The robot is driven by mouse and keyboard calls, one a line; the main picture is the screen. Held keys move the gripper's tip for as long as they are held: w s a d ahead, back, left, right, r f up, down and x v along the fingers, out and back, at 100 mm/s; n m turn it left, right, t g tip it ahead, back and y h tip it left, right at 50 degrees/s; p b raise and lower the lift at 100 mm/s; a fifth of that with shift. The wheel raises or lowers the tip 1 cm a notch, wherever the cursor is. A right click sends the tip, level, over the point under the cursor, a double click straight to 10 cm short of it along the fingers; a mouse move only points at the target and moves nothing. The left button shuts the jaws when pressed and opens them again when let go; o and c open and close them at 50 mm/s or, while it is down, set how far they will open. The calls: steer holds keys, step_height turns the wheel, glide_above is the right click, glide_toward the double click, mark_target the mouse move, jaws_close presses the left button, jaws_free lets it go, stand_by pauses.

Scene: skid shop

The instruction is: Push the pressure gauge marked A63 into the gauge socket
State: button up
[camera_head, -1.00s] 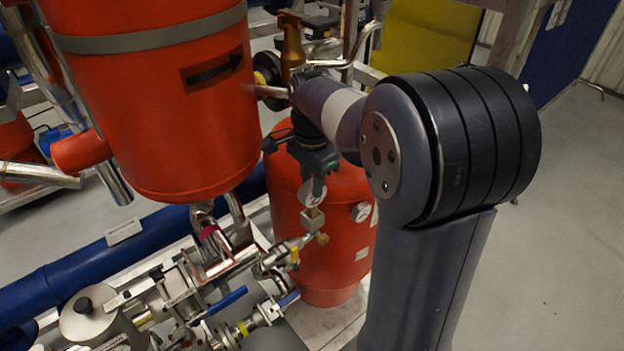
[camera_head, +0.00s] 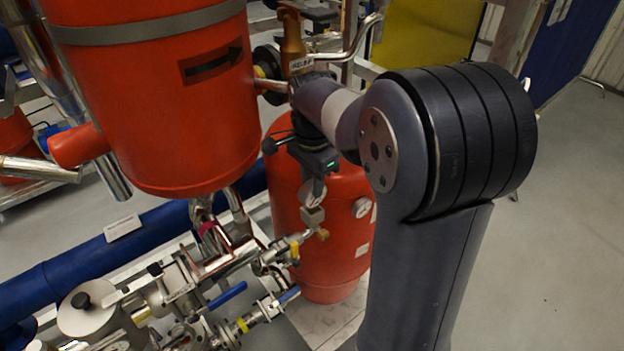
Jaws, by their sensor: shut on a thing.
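My gripper (camera_head: 315,172) points down in front of the lower red vessel, right of the large upper tank. It is shut on a small round pressure gauge (camera_head: 313,194) with a pale dial. The gauge's marking is too small to read. Directly below the gauge is a square metal block (camera_head: 312,217) on the pipework, with a brass fitting beside it. The gauge appears to meet the block, but I cannot tell how deep it sits. The socket opening itself is hidden.
The large red tank (camera_head: 150,120) hangs close on the left. The red vessel (camera_head: 340,235) stands behind my gripper and carries another gauge (camera_head: 362,207). Pipes and a blue-handled valve (camera_head: 228,295) crowd the lower left. Open floor (camera_head: 550,230) lies on the right.

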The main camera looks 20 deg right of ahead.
steer(key=shift+f, duration=0.25)
steer(key=o, duration=1.2)
step_height(320, 180, up, 8)
steer(key=p, duration=0.6)
steer(key=shift+f+p, duration=0.2)
steer(key=shift+p, duration=0.15)
steer(key=shift+f, duration=0.15)
step_height(320, 180, down, 7)
steer(key=b, duration=0.7)
steer(key=shift+f, duration=0.2)
